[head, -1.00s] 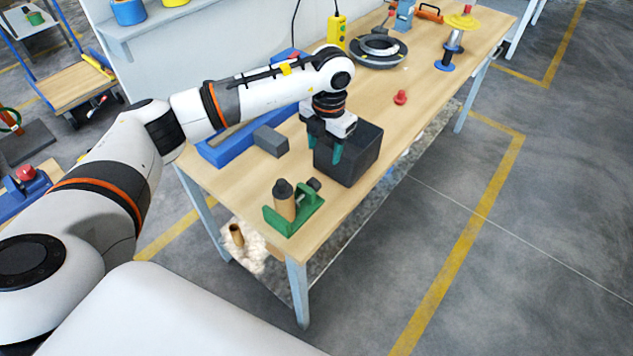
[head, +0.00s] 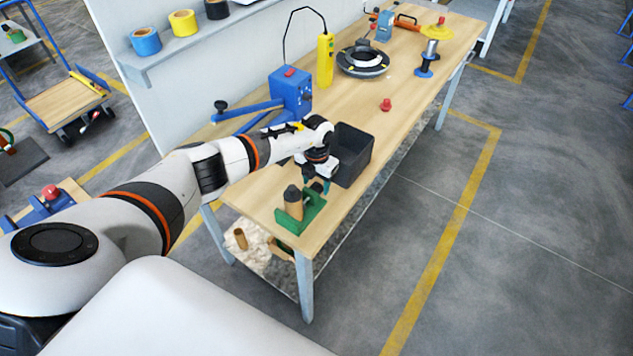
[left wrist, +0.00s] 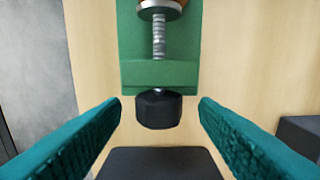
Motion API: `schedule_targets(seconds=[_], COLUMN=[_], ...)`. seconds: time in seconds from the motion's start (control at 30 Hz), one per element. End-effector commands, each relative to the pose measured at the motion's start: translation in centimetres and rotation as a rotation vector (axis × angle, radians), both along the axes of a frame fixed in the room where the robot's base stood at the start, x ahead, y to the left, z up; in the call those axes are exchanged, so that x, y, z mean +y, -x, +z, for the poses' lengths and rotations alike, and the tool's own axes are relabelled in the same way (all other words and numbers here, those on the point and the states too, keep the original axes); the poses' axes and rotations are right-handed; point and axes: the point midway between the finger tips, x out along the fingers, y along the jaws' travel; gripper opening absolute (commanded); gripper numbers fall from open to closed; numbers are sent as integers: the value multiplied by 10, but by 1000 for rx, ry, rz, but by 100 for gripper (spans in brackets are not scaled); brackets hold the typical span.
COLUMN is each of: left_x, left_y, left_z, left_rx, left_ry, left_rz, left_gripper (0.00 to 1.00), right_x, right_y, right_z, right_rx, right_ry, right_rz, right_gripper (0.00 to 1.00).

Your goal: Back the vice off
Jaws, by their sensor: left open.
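The green vice (head: 312,213) stands near the front end of the bench, with a brown cylinder with a black top (head: 293,203) in it. In the left wrist view the vice (left wrist: 160,74) shows its threaded screw (left wrist: 159,38), a round pad at the brown piece, and a black knob (left wrist: 158,109) on the near end. My left gripper (head: 322,186) is just behind the vice on the knob side. Its teal fingers (left wrist: 160,112) are open, one to each side of the knob with clear gaps, not touching it. My right gripper is not in view.
A dark open bin (head: 352,153) stands close behind my left gripper. A blue machine (head: 290,93), a yellow upright device (head: 325,60) and a black ring (head: 362,61) are farther back. A red knob-like piece (head: 386,104) lies on the clear right side of the bench.

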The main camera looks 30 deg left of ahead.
Motion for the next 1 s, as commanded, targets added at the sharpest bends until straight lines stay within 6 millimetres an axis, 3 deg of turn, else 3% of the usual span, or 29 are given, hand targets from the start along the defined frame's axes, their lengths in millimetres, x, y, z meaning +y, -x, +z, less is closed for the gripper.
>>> schedule_targets(seconds=[0.13, 0.53, 0.8, 1.0], left_x=[0, 0, 0, -2], left_y=[-1, -1, -1, -1], left_z=[-13, -19, -19, -18], left_rx=[0, -2, -2, -5], left_ry=[1, 1, 1, -70], left_rz=[1, 0, 1, -2], left_gripper=[55, 55, 11, 11], right_x=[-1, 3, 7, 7], right_y=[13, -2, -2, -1], right_z=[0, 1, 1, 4], right_rx=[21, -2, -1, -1], right_ry=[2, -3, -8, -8], right_rz=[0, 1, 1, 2], right_gripper=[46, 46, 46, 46])
